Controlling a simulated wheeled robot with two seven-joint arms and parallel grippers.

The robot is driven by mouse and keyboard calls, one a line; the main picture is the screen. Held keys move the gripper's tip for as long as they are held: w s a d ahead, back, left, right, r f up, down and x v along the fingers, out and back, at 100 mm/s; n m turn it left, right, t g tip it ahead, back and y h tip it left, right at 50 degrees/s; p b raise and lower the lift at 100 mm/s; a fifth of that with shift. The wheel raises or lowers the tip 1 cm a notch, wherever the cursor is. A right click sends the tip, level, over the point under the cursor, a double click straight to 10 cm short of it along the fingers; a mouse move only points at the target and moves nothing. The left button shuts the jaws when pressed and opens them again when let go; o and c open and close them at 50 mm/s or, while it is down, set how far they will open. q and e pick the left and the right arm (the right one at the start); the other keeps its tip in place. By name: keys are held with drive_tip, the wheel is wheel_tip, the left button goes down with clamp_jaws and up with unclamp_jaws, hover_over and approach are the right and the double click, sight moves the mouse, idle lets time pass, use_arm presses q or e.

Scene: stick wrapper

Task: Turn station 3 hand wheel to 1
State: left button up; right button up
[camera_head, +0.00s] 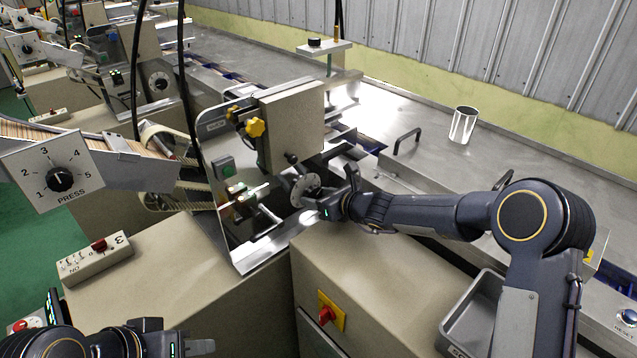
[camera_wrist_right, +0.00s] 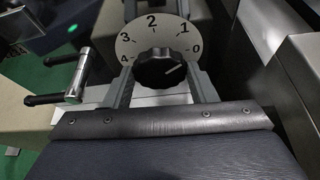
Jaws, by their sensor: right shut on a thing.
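The station 3 hand wheel is a black ribbed knob (camera_wrist_right: 160,68) in front of a pale round dial (camera_wrist_right: 152,35) numbered 0 to 4. A light line on the knob points to the right, roughly toward 0. My right gripper (camera_wrist_right: 160,88) is shut on the knob, with one finger on each side. In the head view the dial (camera_head: 304,187) is seen edge-on beside my right gripper (camera_head: 335,198), which hides the knob. My left gripper (camera_head: 190,345) is at the bottom left, away from the wheel; its fingers are too unclear to judge.
A metal crank with black handles (camera_wrist_right: 72,85) is left of the dial. A control box marked 3 (camera_head: 95,258), a PRESS dial (camera_head: 58,180) and a red switch (camera_head: 327,314) stand nearby. A grey tray (camera_head: 470,310) is under my right arm. A metal cup (camera_head: 463,125) stands behind.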

drive_tip(key=p, duration=0.1)
drive_tip(key=m+p, duration=0.1)
drive_tip(key=p, duration=0.1)
drive_tip(key=shift+w+d+r+g+y, duration=0.1)
drive_tip(key=shift+r+g+y, duration=0.15)
drive_tip(key=shift+g+y, duration=0.05)
use_arm(q)
wheel_tip(320, 180, up, 6)
drive_tip(key=p, duration=0.2)
drive_tip(key=shift+r, duration=0.15)
use_arm(e)
drive_tip(key=shift+f+m, duration=0.25)
drive_tip(key=shift+m, duration=0.25)
drive_tip(key=o, duration=1)
drive_tip(key=shift+c, duration=0.2)
use_arm(q)
drive_tip(key=shift+f+b, duration=0.6)
use_arm(e)
drive_tip(key=shift+v, duration=3.9)
drive_tip(key=shift+w+d+f, duration=0.1)
